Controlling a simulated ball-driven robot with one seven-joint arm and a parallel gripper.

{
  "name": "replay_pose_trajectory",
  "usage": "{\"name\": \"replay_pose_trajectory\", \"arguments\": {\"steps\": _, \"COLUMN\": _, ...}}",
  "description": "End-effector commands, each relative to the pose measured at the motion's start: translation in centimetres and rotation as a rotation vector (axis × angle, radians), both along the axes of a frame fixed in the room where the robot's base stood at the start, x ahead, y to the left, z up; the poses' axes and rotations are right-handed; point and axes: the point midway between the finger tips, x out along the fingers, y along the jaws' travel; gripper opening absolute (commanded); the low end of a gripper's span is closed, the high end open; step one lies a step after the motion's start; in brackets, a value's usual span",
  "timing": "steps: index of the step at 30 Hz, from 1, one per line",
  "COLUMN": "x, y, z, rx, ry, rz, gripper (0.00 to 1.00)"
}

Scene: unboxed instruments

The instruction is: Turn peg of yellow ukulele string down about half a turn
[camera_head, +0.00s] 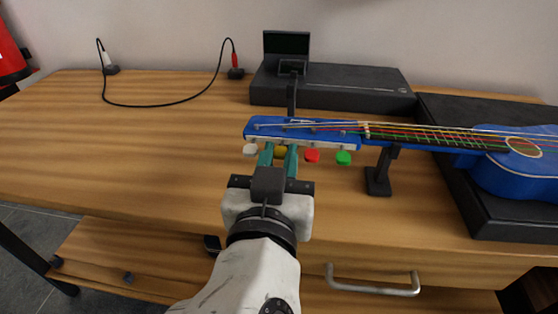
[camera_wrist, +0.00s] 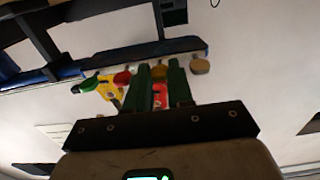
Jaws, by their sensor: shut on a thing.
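The blue ukulele (camera_head: 500,185) lies with its headstock (camera_head: 300,130) pointing left, held above the table. Its pegs stick out toward me: white (camera_head: 250,150), yellow (camera_head: 280,152), red (camera_head: 312,156) and green (camera_head: 344,158). My gripper (camera_head: 279,155) reaches in from the front, and its green fingers are shut on the yellow peg, one on each side. In the wrist view the yellow peg (camera_wrist: 158,72) shows between the fingertips (camera_wrist: 159,75). The red peg (camera_wrist: 122,78) and the tan-white peg (camera_wrist: 200,66) are close beside the fingers. Part of the yellow peg is hidden.
A black stand (camera_head: 379,178) supports the neck. A dark box with a small screen (camera_head: 287,44) stands behind the headstock. The ukulele body rests over a black case (camera_head: 520,220). A cable (camera_head: 150,105) lies at the back left. The table's left part is clear.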

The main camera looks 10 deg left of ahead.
Motion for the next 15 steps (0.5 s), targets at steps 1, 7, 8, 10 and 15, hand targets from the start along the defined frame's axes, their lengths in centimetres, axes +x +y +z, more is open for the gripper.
{"name": "replay_pose_trajectory", "arguments": {"steps": 1, "x": 0.01, "y": -0.04, "z": -0.01, "rx": 0.002, "ry": 0.0, "rz": -0.001, "gripper": 0.0}}
{"name": "replay_pose_trajectory", "arguments": {"steps": 7, "x": 0.01, "y": -0.04, "z": 0.01, "rx": 0.003, "ry": 0.0, "rz": -0.001, "gripper": 0.0}}
{"name": "replay_pose_trajectory", "arguments": {"steps": 8, "x": 0.0, "y": -0.04, "z": 0.01, "rx": 0.003, "ry": 0.0, "rz": -0.001, "gripper": 0.0}}
{"name": "replay_pose_trajectory", "arguments": {"steps": 10, "x": 0.0, "y": -0.04, "z": 0.01, "rx": 0.003, "ry": 0.0, "rz": -0.001, "gripper": 0.0}}
{"name": "replay_pose_trajectory", "arguments": {"steps": 15, "x": 0.0, "y": -0.03, "z": 0.01, "rx": 0.002, "ry": 0.0, "rz": -0.001, "gripper": 0.33}}
